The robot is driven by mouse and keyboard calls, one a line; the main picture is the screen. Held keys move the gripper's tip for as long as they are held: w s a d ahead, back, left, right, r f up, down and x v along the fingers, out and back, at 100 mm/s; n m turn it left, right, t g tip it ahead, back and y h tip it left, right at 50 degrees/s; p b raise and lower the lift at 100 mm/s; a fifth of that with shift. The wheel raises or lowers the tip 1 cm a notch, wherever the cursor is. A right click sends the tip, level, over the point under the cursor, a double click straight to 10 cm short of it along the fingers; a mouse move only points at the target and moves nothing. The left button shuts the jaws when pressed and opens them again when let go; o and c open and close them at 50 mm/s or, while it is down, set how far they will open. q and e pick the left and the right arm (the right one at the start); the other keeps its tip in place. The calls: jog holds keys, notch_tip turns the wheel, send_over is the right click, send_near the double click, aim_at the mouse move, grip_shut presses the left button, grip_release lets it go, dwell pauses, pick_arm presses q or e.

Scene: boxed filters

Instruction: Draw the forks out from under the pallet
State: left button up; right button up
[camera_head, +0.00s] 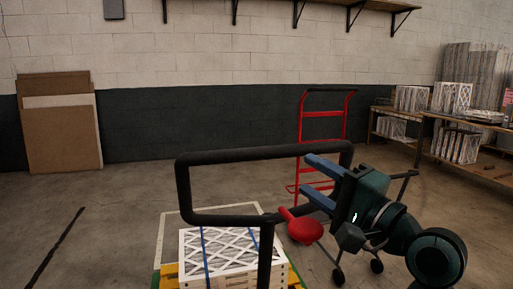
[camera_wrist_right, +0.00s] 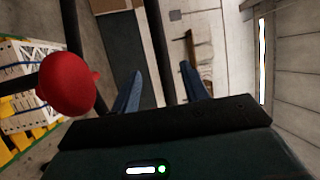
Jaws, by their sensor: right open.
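The pallet (camera_head: 168,273) shows as a yellow edge at the bottom of the head view, under a strapped white box of filters (camera_head: 218,248). The right wrist view also shows the yellow pallet (camera_wrist_right: 22,143) at left. A black loop handle (camera_head: 262,153) stands in front of me, its post running down beside the load. The forks are hidden. My right gripper (camera_head: 309,175) is open at the handle's right end. In the wrist view a black bar (camera_wrist_right: 158,35) appears between its fingers; contact cannot be told. My left gripper is not in view.
A red rounded part (camera_head: 305,230) sits just below my right gripper. A red hand truck (camera_head: 322,113) stands by the back wall. Brown boards (camera_head: 62,140) lean at left. Shelves with filters (camera_head: 468,125) stand at right. Floor at left is clear.

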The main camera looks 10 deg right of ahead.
aim_at(277, 155)
jog(key=x, duration=1.2)
jog(key=shift+w+a, duration=0.2)
jog(key=shift+w, duration=0.05)
jog(key=shift+r, duration=0.1)
jog(key=shift+c, duration=0.4)
grip_shut()
